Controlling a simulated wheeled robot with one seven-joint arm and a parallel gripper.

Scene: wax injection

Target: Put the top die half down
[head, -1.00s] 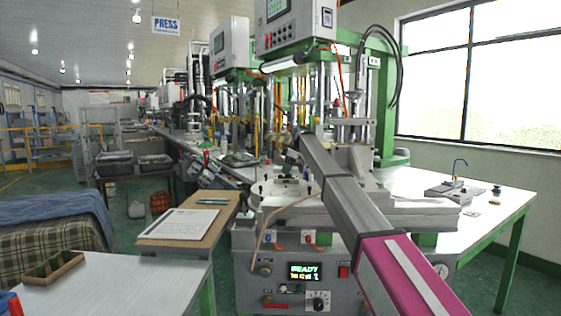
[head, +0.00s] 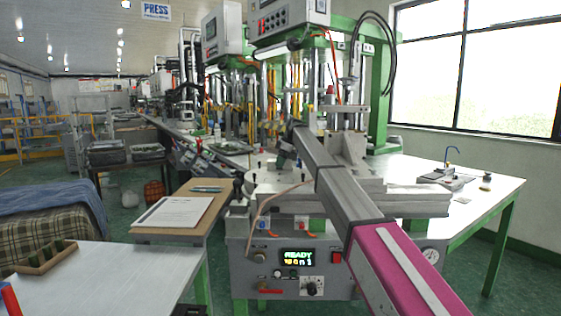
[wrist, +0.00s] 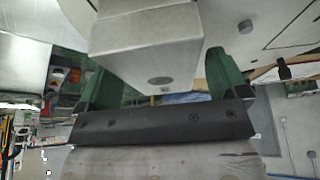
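In the wrist view my gripper (wrist: 155,72) has its two green fingers on either side of a pale grey metal block, the top die half (wrist: 150,45). The block sits between the fingers and looks gripped. Its near face shows a dark oval recess. In the head view my gripper (head: 285,158) is over the front press's work table (head: 400,208), and my arm hides much of it. The held block and the spot under it cannot be made out clearly there. Any bottom die half is not clearly seen.
The press front panel (head: 297,257) reads READY. Dark-topped pegs (head: 238,186) stand at the table's left. A clipboard with paper (head: 175,212) lies on a side stand. A white bench (head: 475,190) is at right, and a wooden tray (head: 45,257) sits at front left.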

